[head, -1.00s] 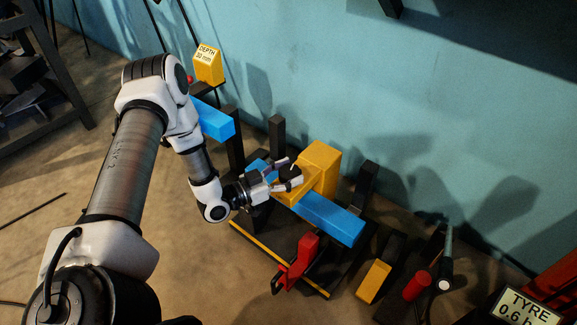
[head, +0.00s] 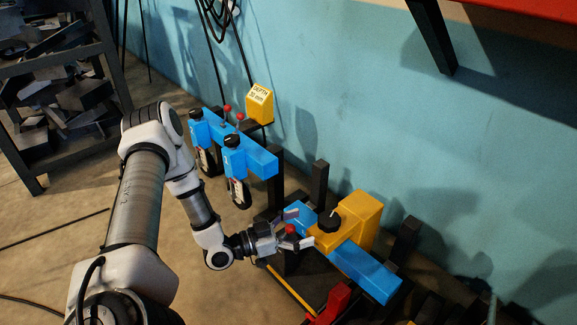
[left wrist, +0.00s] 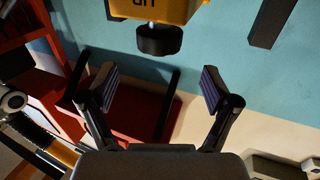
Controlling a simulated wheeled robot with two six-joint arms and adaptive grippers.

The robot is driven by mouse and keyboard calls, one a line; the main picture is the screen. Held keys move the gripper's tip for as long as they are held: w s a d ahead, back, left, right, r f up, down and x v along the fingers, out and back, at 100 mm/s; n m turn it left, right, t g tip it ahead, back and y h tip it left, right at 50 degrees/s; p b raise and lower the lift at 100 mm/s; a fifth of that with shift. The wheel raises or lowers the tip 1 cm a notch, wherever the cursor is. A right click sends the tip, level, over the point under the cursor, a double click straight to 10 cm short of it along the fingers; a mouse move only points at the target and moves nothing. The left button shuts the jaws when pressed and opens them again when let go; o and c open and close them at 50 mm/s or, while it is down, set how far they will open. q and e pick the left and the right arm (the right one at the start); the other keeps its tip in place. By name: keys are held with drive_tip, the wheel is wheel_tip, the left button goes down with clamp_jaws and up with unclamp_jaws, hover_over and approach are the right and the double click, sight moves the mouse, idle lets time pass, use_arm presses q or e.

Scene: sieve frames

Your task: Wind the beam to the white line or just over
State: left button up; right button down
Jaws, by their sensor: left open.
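A blue beam (head: 366,273) runs through a yellow housing (head: 360,218) low in the middle of the head view. A black knob (head: 329,221) sits on the housing. My left gripper (head: 300,228) is open and empty, its fingertips just left of the knob. In the left wrist view the knob (left wrist: 158,40) hangs in the picture beyond and between the open fingers (left wrist: 160,92), apart from them. The yellow housing (left wrist: 165,10) carries partly cut-off lettering there. I cannot make out a white line. My right gripper is not in view.
Behind stands a blue bar (head: 257,158) with black-capped dial gauges and red balls. A yellow sign (head: 260,103) reading DEPTH stands beside it. Black posts (head: 319,186) rise near the housing. A red part (head: 331,303) lies at the front. A dark rack (head: 50,80) stands left.

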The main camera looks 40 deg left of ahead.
use_arm(q)
drive_tip(key=shift+v, duration=2.1)
drive_tip(key=shift+s, duration=0.1)
